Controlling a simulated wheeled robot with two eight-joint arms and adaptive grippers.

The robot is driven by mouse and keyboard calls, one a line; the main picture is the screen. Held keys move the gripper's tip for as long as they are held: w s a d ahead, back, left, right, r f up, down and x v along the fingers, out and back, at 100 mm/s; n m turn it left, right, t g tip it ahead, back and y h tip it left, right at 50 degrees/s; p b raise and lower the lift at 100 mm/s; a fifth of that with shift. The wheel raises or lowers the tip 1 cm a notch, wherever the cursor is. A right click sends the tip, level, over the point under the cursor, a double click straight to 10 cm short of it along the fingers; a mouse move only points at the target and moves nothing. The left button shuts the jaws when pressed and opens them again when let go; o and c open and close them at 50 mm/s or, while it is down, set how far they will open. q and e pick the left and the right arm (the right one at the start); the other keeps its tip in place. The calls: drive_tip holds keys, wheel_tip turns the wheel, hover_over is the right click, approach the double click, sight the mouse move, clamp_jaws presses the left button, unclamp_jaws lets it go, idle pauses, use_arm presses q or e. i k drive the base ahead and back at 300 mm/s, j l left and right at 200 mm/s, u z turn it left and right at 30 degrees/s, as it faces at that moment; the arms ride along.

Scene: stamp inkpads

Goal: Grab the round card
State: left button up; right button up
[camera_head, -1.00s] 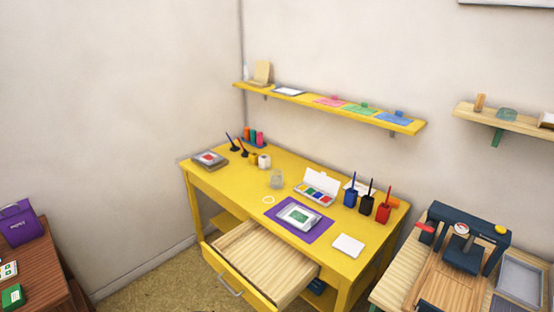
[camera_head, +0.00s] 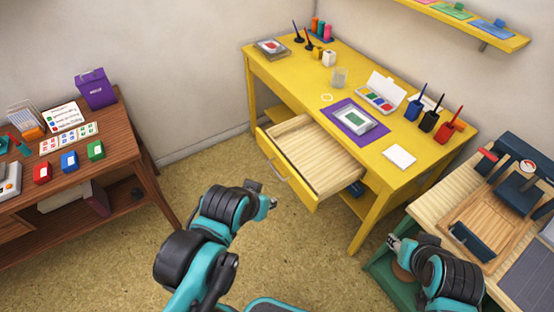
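A small round pale shape (camera_head: 327,98) lies flat on the yellow desk (camera_head: 290,80), left of the purple mat (camera_head: 335,113). It looks like a white ring with a yellowish middle and may be the round card; it is too small to be sure. My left gripper (camera_head: 268,196) hangs over the floor in front of the open drawer, well apart from the round shape. My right gripper (camera_head: 394,243) is low between the yellow desk and the right bench. Both gripper tips are too small to tell whether they are open or shut.
The yellow desk's drawer (camera_head: 310,155) stands open toward me. An inkpad (camera_head: 356,120) sits on the purple mat; a paint set (camera_head: 382,93), a glass jar (camera_head: 339,77) and a white card (camera_head: 399,156) are nearby. A brown table (camera_head: 120,150) is left, a wooden bench (camera_head: 440,200) right.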

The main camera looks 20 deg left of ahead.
sight(271, 46)
drive_tip(key=z, duration=1.05)
drive_tip(key=j+z, duration=0.25)
drive_tip(key=z, duration=0.25)
drive_tip(key=j+z, duration=0.3)
drive_tip(key=z, duration=0.2)
drive_tip(key=k+j+z, duration=0.1)
drive_tip(key=z, duration=0.4)
drive_tip(key=k+j+z, duration=0.15)
drive_tip(key=j+z, duration=0.15)
drive_tip(key=z, duration=0.15)
drive_tip(key=k+j+z, duration=0.15)
drive_tip(key=z, duration=0.35)
drive_tip(key=k+j+z, duration=0.1)
drive_tip(key=z, duration=0.4)
drive_tip(key=k+z, duration=0.25)
drive_tip(key=z, duration=0.25)
drive_tip(key=k+j+u, duration=0.4)
drive_tip(key=k, duration=0.2)
drive_tip(key=l, duration=0.1)
